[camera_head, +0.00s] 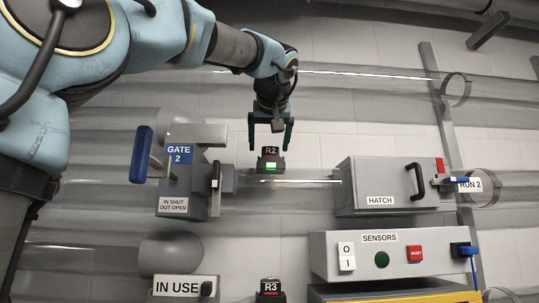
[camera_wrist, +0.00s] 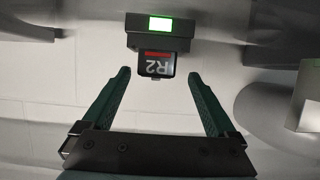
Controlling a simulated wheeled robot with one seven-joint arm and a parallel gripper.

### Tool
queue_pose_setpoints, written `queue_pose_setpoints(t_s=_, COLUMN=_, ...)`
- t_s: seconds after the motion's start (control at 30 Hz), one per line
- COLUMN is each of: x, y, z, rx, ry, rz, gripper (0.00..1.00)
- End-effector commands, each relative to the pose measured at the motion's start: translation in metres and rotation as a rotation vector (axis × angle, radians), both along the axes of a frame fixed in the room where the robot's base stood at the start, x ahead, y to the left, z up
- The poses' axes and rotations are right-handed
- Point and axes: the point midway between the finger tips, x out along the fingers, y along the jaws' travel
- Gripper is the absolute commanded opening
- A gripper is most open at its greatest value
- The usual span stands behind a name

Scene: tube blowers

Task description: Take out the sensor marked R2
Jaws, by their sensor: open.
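The sensor marked R2 (camera_head: 270,153) is a small dark block with a white R2 label and a lit green window, seated on the clear tube between the gate and the hatch. In the wrist view the R2 sensor (camera_wrist: 155,66) shows its label upside down with a red stripe, below the bright green window. My gripper (camera_head: 270,146) is open and empty, pointing down at the sensor in the head view. In the wrist view my gripper (camera_wrist: 159,74) has its green fingertips spread either side of the label end, with a gap on both sides.
The Gate 2 unit (camera_head: 188,185) with a blue handle stands to the left. The hatch box (camera_head: 390,187) is to the right. Below are the sensors panel (camera_head: 385,258), an IN USE sign (camera_head: 180,287) and an R3 sensor (camera_head: 270,290) with a red light.

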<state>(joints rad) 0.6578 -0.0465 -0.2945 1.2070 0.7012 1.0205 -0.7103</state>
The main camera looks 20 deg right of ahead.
Motion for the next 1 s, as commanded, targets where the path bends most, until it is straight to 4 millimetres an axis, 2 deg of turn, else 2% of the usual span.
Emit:
queue_pose_setpoints(t_s=0.17, x=0.011, y=-0.004, z=-0.003, rx=0.002, ry=0.001, rz=0.001, gripper=0.93)
queue_pose_setpoints(t_s=0.5, x=0.047, y=-0.020, z=-0.020, rx=0.002, ry=0.001, rz=0.001, gripper=0.93)
queue_pose_setpoints(t_s=0.77, x=0.050, y=-0.021, z=-0.023, rx=0.000, ry=0.000, rz=0.000, gripper=0.93)
queue_pose_setpoints(t_s=1.0, x=0.050, y=-0.021, z=-0.022, rx=0.000, ry=0.000, rz=0.000, gripper=0.68)
